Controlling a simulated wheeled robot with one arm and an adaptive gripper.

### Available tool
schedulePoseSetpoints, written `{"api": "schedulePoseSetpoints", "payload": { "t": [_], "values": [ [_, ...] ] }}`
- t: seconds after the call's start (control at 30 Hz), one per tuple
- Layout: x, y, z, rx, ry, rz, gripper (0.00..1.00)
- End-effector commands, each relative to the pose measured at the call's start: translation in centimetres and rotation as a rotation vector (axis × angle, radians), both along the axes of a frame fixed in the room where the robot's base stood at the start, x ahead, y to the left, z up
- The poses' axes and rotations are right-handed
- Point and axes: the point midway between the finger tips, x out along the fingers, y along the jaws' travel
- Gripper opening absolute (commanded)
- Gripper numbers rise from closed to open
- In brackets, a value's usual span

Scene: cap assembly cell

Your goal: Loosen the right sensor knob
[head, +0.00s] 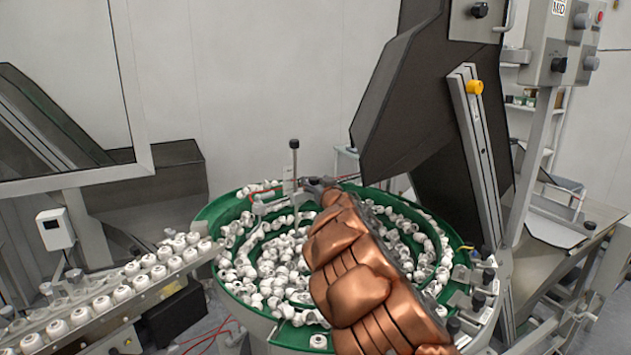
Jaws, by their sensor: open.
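My copper-coloured arm reaches across the bowl feeder from the lower right. My gripper (316,186) is small and dark at its far end, over the bowl's back rim; it is open, though its fingers are hard to make out. Just left of it stands a thin post with a dark knob on top (294,144), beside a pale bracket. Whether they touch I cannot tell. Several black knobs sit on brackets at the bowl's right rim, one of them here (488,276). Which knob is the right sensor knob is not clear from this view.
The green bowl (208,222) holds many white caps. A sloped track (110,310) with rows of caps runs at the left. A dark hopper chute (400,110) hangs over the right back, beside a grey upright with a yellow knob (474,87). A control box (560,45) stands upper right.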

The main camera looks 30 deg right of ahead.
Motion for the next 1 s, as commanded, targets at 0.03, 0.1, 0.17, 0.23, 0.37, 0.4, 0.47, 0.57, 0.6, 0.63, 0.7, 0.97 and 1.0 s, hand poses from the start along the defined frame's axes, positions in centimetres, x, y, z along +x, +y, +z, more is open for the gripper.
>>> {"api": "schedulePoseSetpoints", "payload": {
  "t": [0.03,0.1,0.17,0.23,0.37,0.4,0.47,0.57,0.6,0.63,0.7,0.97,1.0],
  "values": [
    [0.18,-0.05,0.09,0.001,-0.001,0.001,0.63],
    [0.36,-0.04,0.13,0.0,-0.003,0.001,0.63],
    [0.45,-0.03,0.16,0.0,-0.003,0.002,0.63],
    [0.49,-0.03,0.16,0.0,-0.003,0.002,0.63],
    [0.49,-0.04,0.15,0.0,-0.003,0.001,0.63],
    [0.48,-0.04,0.14,0.0,-0.003,0.001,0.63],
    [0.48,-0.04,0.14,0.0,-0.003,0.001,0.61],
    [0.48,-0.04,0.13,0.0,-0.003,0.001,0.51],
    [0.47,-0.04,0.13,0.001,-0.002,0.001,0.47],
    [0.47,-0.04,0.13,0.001,-0.002,0.001,0.44],
    [0.47,-0.04,0.13,0.001,-0.002,0.001,0.36],
    [0.47,-0.04,0.12,0.001,-0.002,0.001,0.09],
    [0.47,-0.03,0.12,0.001,-0.002,0.001,0.05]
  ]
}}
